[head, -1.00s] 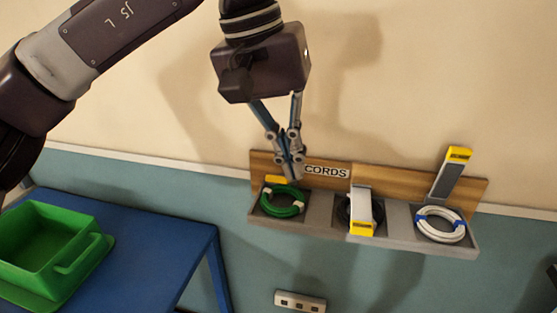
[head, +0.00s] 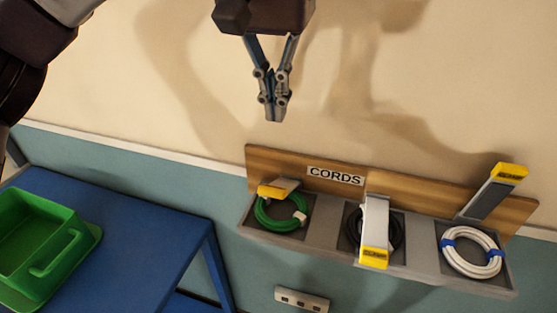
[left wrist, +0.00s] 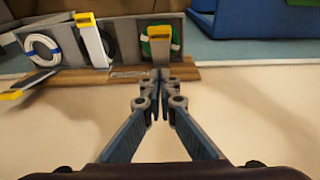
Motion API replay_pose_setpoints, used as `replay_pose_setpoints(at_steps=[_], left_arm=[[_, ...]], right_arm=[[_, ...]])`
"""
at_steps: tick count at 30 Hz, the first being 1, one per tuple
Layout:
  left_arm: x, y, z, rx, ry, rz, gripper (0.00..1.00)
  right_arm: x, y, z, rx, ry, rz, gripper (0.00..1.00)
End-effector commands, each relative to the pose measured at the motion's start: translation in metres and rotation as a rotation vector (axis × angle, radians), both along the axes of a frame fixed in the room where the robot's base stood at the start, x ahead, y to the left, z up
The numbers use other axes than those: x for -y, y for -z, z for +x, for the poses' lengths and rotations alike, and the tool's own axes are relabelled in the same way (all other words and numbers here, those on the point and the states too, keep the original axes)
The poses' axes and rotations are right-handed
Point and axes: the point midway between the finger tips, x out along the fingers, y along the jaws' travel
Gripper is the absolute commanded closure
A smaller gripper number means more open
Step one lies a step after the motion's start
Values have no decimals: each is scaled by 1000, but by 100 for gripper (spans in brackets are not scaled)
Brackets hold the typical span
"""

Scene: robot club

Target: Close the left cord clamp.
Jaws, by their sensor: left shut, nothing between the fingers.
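The left cord clamp (head: 285,184) has a grey lever with a yellow tip, over the back part of the green cord coil (head: 268,223) in the left bay. Its lever looks part-way down, tilted outward from the board; the exact angle is hard to tell. It also shows in the left wrist view (left wrist: 160,33), in front of the green coil. My left gripper (head: 274,116) is shut and empty, above the rack and apart from the clamp. Its fingertips also show in the left wrist view (left wrist: 160,74). My right gripper is not in view.
The middle clamp (head: 376,220) lies down across a black coil. The right clamp (head: 492,192) stands raised behind a white coil (head: 472,263). A blue table (head: 150,238) with a green bin (head: 45,250) stands at left. The wall above the rack is clear.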

Motion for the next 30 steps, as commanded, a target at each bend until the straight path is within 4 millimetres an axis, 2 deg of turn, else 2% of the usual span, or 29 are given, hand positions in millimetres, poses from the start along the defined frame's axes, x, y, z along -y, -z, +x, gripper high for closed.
replay_pose_setpoints(at_steps=[13, 21, 30], left_arm=[[5, 89, 16, -4, 2, 2, 100], [-1, 114, -2, 0, 1, 0, 100], [-2, 121, -5, 0, 0, 0, 100]], right_arm=[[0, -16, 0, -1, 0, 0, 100], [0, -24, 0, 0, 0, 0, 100], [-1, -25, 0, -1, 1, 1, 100]])
